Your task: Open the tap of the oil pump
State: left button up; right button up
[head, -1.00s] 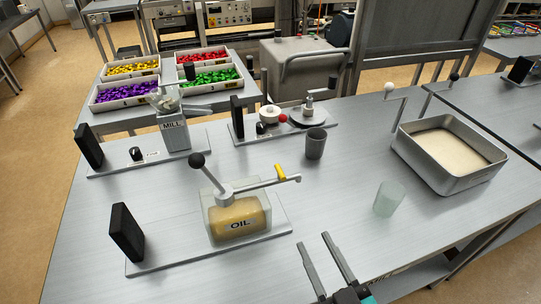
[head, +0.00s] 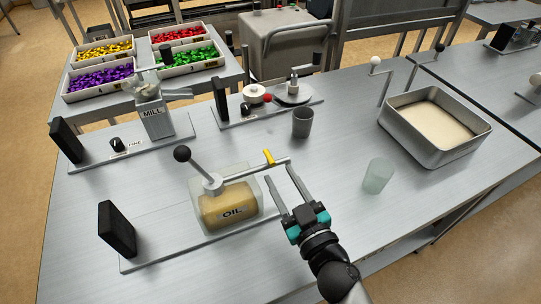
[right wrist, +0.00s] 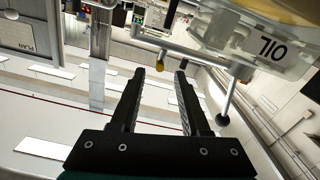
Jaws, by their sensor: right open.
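The oil pump (head: 228,206) is a clear box of yellow oil marked OIL, with a lever ending in a black ball. A thin spout runs right from its top and carries the yellow tap (head: 268,157). My right gripper (head: 279,172) is open and empty, its fingertips close to the spout just below the tap. In the right wrist view the tap (right wrist: 160,66) appears between the open fingertips, and the pump (right wrist: 270,45) shows upside down at upper right. I cannot tell whether a finger touches the spout or tap. My left gripper is out of view.
A pale green glass (head: 377,177) stands right of my right gripper. A dark grey cup (head: 303,123) is behind the spout. A metal pan (head: 440,150) stands at the right, and the mill (head: 154,114) at back left. The bench is clear around the glass.

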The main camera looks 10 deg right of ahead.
aim_at(274, 165)
jog(key=w, duration=0.3)
jog(key=w+a, duration=0.1)
jog(key=w, duration=0.2)
jog(key=shift+w+a+p, duration=0.1)
jog(key=shift+w+p, duration=0.1)
jog(key=shift+p, duration=0.15)
grip_shut()
dwell(0.3)
